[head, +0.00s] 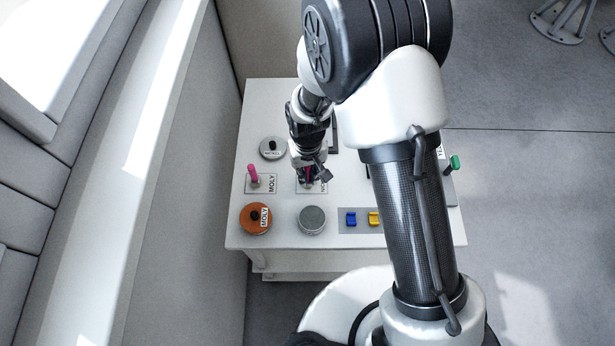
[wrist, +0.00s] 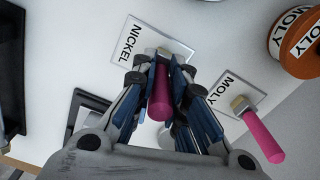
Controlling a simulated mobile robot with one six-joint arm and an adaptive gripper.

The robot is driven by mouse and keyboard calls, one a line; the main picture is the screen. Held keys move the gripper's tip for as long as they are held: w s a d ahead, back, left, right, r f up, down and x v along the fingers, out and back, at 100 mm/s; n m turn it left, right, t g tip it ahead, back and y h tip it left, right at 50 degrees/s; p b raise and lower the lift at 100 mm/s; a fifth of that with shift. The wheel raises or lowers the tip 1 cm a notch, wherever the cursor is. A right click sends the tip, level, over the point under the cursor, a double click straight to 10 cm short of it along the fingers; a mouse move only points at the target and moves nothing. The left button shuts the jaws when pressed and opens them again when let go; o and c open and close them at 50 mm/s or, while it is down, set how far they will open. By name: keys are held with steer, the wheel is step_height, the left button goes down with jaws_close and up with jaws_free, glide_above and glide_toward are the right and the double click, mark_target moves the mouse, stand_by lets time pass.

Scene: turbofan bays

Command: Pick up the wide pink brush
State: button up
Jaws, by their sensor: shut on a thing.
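My gripper (wrist: 165,78) is shut on a pink brush whose pink handle (wrist: 161,100) stands between the fingers, over the white NICKEL card (wrist: 134,40). The fingers hide parts of this brush, and I cannot tell if it touches the card. In the head view my gripper (head: 310,172) is over the table, with a little pink showing at it. A second pink brush (wrist: 264,134) stands on the MOLY card (wrist: 226,91), to the right in the wrist view and to the left in the head view (head: 253,173). Which brush is wider is not clear.
The white table (head: 275,98) also bears an orange MOLY tin (head: 247,221), a grey tin (head: 312,219), a labelled grey tin (head: 273,148) and a grey tray (head: 343,226) with blue and yellow pieces. A green knob (head: 455,162) is at the right. A wall stands close at the left.

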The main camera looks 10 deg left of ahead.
jaws_close()
steer(key=shift+r, duration=0.15)
step_height(320, 180, up, 20)
steer(key=p, duration=0.4)
stand_by(0.4)
